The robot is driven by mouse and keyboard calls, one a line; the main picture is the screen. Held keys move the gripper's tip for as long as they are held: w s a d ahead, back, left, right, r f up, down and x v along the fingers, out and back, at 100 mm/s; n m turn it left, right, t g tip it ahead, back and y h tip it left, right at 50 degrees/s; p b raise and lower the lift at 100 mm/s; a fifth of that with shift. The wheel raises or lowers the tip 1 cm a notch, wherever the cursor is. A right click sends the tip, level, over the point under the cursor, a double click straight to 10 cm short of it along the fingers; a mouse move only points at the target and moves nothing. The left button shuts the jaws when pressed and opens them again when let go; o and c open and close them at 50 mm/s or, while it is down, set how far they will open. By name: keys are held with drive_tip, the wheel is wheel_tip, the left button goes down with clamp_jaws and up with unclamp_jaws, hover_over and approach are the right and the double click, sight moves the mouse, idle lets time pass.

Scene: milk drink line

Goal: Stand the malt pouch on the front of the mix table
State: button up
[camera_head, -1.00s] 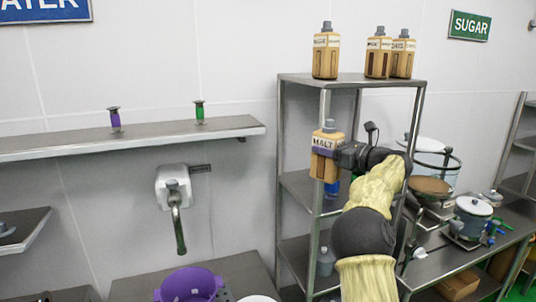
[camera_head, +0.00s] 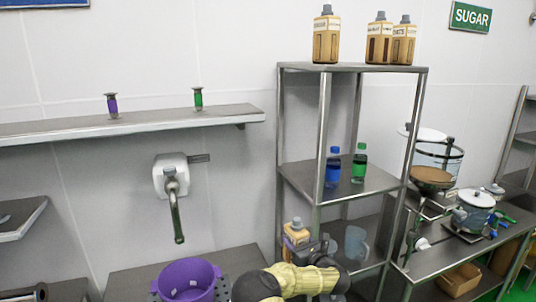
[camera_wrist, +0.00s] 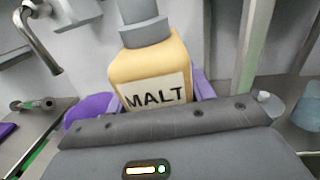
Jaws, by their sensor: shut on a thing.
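The malt pouch (camera_head: 297,232) is tan with a grey cap and a white label. In the wrist view the pouch (camera_wrist: 155,65) shows the word MALT and sits between purple finger pads. My gripper (camera_head: 312,246) is shut on it and holds it near upright, low in front of the rack's left post. My arm and gripper hide its lower part, so I cannot tell whether it touches anything below. A metal table (camera_head: 130,286) under the tap is at the lower left; I cannot tell whether it is the mix table.
A purple pot (camera_head: 187,280) stands on the table under the tap (camera_head: 173,200). The metal rack (camera_head: 345,195) stands close behind my gripper, with a blue bottle (camera_head: 333,168) and a green bottle (camera_head: 359,163) on its middle shelf.

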drive_tip(key=s+f+h, duration=0.1)
drive_tip(key=f, duration=0.2)
drive_tip(key=s+f+m+b, duration=0.1)
drive_tip(key=s+f, duration=0.1)
drive_tip(key=f, duration=0.1)
drive_tip(key=s+f+t+h, duration=0.1)
drive_tip(key=f, duration=0.3)
drive_tip(key=shift+s+m+h, duration=0.2)
drive_tip(key=shift+m+h, duration=0.1)
drive_tip(key=s+d+f+m+h+b, duration=0.2)
drive_tip(key=s+d+f+h, duration=0.1)
drive_tip(key=s+f, duration=0.4)
drive_tip(key=s+d+f+m+t+h+b, duration=0.1)
drive_tip(key=s+d+f+m+h+b, duration=0.1)
drive_tip(key=s+f, duration=0.5)
drive_tip(key=s, duration=0.3)
drive_tip(key=shift+s+d+f+h+b, duration=0.35)
drive_tip(key=shift+d+f+h+b, duration=0.05)
drive_tip(key=s+f, duration=0.4)
drive_tip(key=f, duration=0.1)
drive_tip(key=shift+s+f, duration=0.15)
drive_tip(key=shift+f, duration=0.1)
drive_tip(key=shift+d, duration=0.1)
